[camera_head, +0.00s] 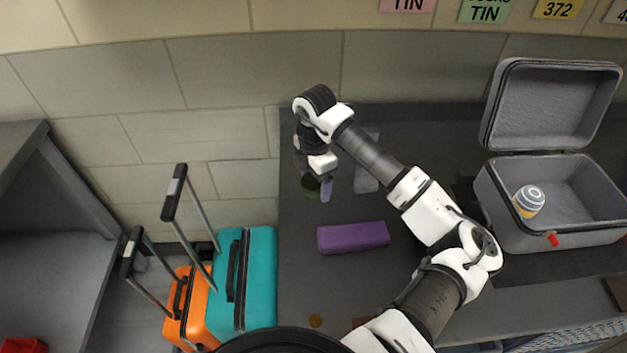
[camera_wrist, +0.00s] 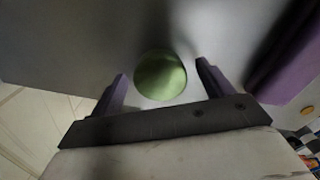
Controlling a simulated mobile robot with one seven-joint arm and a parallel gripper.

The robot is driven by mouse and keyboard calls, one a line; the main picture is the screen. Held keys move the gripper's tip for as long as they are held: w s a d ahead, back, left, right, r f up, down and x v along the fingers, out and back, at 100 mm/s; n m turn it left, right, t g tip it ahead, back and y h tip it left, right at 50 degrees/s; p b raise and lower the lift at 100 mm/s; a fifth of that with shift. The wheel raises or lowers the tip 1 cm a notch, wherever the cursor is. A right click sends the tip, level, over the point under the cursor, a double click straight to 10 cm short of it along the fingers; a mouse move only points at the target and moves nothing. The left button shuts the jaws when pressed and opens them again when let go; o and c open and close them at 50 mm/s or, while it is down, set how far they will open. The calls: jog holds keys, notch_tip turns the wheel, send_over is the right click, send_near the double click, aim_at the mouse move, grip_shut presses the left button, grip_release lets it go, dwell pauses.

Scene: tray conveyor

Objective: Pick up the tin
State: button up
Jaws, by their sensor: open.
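A round green thing, seemingly the tin (camera_wrist: 160,76), lies between the two purple fingers of my gripper (camera_wrist: 161,70) in the wrist view. The fingers are spread, with a gap on each side of it. In the head view my gripper (camera_head: 317,187) points down over the counter's left part, and the green tin (camera_head: 309,187) shows partly behind it. How far the fingertips are above the counter is hard to tell.
A purple box (camera_head: 353,237) lies close by on the dark counter (camera_head: 300,285). An open grey case (camera_head: 497,215) at right holds a striped can (camera_head: 528,201). A teal suitcase (camera_head: 258,280) and an orange suitcase (camera_head: 184,310) stand left of the counter. A light, flat item (camera_head: 365,178) lies behind.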

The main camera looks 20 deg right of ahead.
jog(key=shift+f, duration=0.3)
jog(key=c, duration=1.1)
jog(key=shift+o, duration=0.2)
jog(key=shift+r, duration=0.1)
